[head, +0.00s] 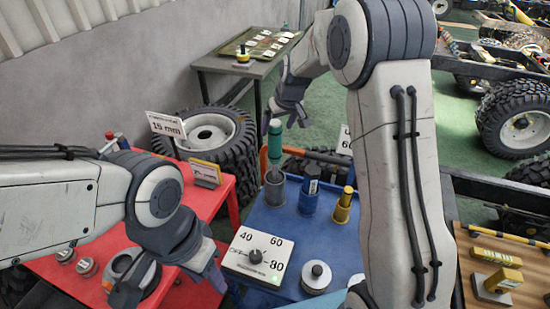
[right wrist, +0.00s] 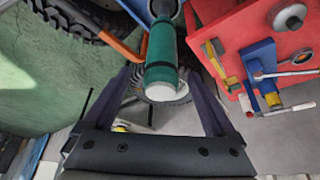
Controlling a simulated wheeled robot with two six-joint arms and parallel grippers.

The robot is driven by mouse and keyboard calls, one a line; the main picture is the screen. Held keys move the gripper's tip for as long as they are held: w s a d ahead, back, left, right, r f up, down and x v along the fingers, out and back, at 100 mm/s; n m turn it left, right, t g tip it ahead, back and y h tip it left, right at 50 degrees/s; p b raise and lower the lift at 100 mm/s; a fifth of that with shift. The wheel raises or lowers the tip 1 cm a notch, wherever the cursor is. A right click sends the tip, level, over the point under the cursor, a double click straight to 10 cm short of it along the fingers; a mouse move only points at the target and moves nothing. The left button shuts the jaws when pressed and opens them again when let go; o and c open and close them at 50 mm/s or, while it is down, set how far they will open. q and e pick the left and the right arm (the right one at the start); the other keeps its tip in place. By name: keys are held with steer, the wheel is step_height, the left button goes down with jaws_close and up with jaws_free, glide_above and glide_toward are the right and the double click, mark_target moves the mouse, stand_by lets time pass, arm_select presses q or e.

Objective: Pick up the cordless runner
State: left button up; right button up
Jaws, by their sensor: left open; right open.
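A green-handled tool, apparently the cordless runner (head: 275,143), stands upright in a grey cup (head: 274,187) on the blue table. Its lower part is hidden in the cup. My right gripper (head: 286,120) is open around or just above its top in the head view. In the right wrist view, the green handle with its pale end (right wrist: 160,75) lies between the two spread fingers (right wrist: 159,85); I cannot tell whether they touch it. My left gripper (head: 168,284) is open over the red table, beside a round grey part (head: 135,275).
The blue table (head: 262,222) also holds a blue tool (head: 309,190), a yellow-and-dark tool (head: 343,206), a dial box (head: 257,258) and a round knob piece (head: 316,277). A red table (head: 227,186) with a number sign stands left.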

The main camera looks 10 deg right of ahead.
steer(key=p+x, duration=0.1)
steer(key=x, duration=0.2)
steer(key=shift+a+f+p, duration=0.1)
steer(key=shift+f+p, duration=0.25)
steer(key=shift+w+f, duration=0.2)
steer(key=shift+f, duration=0.2)
steer(key=shift+c, duration=0.3)
jaws_close()
steer(key=shift+r, duration=0.2)
